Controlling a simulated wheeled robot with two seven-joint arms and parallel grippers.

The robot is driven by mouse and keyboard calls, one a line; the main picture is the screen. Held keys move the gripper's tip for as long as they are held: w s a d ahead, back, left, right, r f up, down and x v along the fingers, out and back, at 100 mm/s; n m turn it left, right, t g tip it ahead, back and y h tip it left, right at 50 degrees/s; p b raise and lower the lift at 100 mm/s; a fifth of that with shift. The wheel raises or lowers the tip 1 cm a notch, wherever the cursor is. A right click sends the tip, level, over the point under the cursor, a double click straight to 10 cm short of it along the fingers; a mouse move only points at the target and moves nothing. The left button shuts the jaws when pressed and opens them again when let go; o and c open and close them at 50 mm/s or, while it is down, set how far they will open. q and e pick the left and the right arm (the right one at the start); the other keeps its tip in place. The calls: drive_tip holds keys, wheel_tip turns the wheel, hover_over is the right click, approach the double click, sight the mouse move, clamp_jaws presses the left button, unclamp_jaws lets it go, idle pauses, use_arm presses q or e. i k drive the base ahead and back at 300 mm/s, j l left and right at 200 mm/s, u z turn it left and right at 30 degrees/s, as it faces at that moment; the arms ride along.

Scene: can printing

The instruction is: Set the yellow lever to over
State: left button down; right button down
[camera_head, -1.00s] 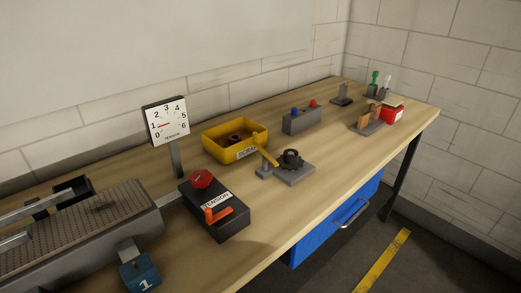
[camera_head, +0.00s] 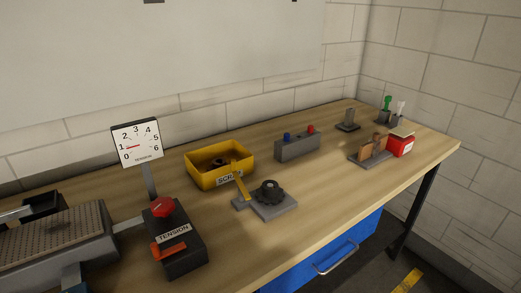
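The yellow lever (camera_head: 240,186) rises from a small grey block at the left of a grey base plate (camera_head: 276,211). A dark toothed wheel (camera_head: 270,192) sits on that plate, to the right of the lever. The lever stands tilted, its upper end in front of the yellow bin (camera_head: 221,163). No word "over" is readable beside it. Neither of my grippers shows in the head view.
A black TENSION box (camera_head: 176,250) with a red knob and orange lever stands left. A dial gauge (camera_head: 137,144) stands behind it. A grey button box (camera_head: 297,149) is behind the wheel. Bare wood (camera_head: 325,195) lies right of the plate.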

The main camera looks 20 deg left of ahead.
sight(243, 188)
drive_tip(key=i+l+u, duration=0.1)
drive_tip(key=l, duration=0.3)
drive_tip(key=i+l+u, duration=0.1)
drive_tip(key=i+l, duration=0.15)
drive_tip(key=l, duration=0.15)
drive_tip(key=i+l+u, duration=0.1)
drive_tip(key=l, duration=0.3)
drive_tip(key=i+l+u, duration=0.1)
drive_tip(key=l, duration=0.3)
drive_tip(key=i+l+u, duration=0.1)
drive_tip(key=l, duration=0.35)
drive_tip(key=i+l+u, duration=0.1)
drive_tip(key=l, duration=0.35)
drive_tip(key=i, duration=0.1)
